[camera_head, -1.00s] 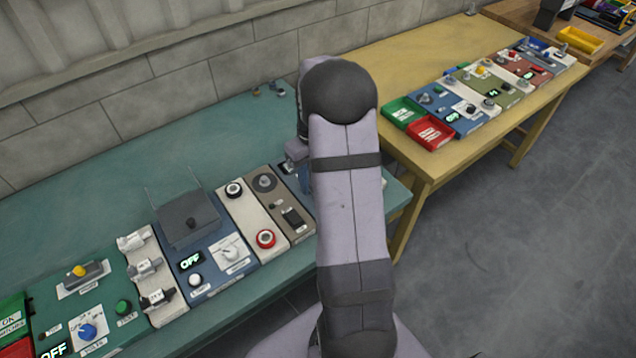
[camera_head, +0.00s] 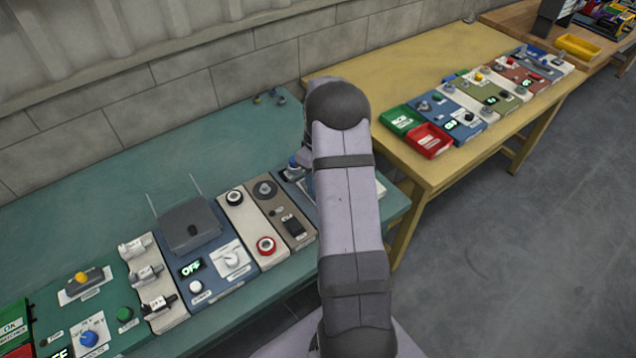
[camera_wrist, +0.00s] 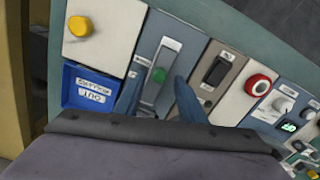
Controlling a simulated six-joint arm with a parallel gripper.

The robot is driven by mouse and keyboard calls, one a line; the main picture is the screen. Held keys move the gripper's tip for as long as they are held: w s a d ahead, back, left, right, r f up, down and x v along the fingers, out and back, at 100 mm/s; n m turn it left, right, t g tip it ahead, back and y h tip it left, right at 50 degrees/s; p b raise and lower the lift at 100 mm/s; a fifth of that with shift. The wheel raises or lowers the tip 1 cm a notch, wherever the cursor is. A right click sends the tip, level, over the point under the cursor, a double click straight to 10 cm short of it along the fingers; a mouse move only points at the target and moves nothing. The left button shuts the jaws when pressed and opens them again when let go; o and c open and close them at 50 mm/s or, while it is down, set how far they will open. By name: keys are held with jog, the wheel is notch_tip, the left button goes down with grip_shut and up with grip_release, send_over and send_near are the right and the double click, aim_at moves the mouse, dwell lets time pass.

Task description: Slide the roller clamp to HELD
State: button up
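In the wrist view, a green roller (camera_wrist: 158,75) sits in a long grey slotted plate (camera_wrist: 166,60) on a blue-grey panel; I take it to be the roller clamp. Small labels lie left of the plate, too small to read. My gripper (camera_wrist: 159,84) has two blue fingers, set apart, one on each side of the plate. The fingers look clear of the roller, though I cannot tell their height above the panel. In the head view my arm hides the roller and most of the gripper.
In the wrist view, a black rocker switch (camera_wrist: 215,70) and a red-ringed knob (camera_wrist: 258,85) lie to the right. A yellow button (camera_wrist: 79,26) and a blue tray (camera_wrist: 90,88) lie to the left. The teal bench (camera_head: 240,130) is mostly clear behind the panels.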

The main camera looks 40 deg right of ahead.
jog(key=shift+f+p, duration=0.3)
jog(key=shift+f, duration=0.9)
grip_shut()
jog(key=shift+w+b, duration=0.7)
jog(key=shift+w, duration=1)
jog(key=shift+r, duration=0.15)
grip_release()
jog(key=shift+w, duration=0.1)
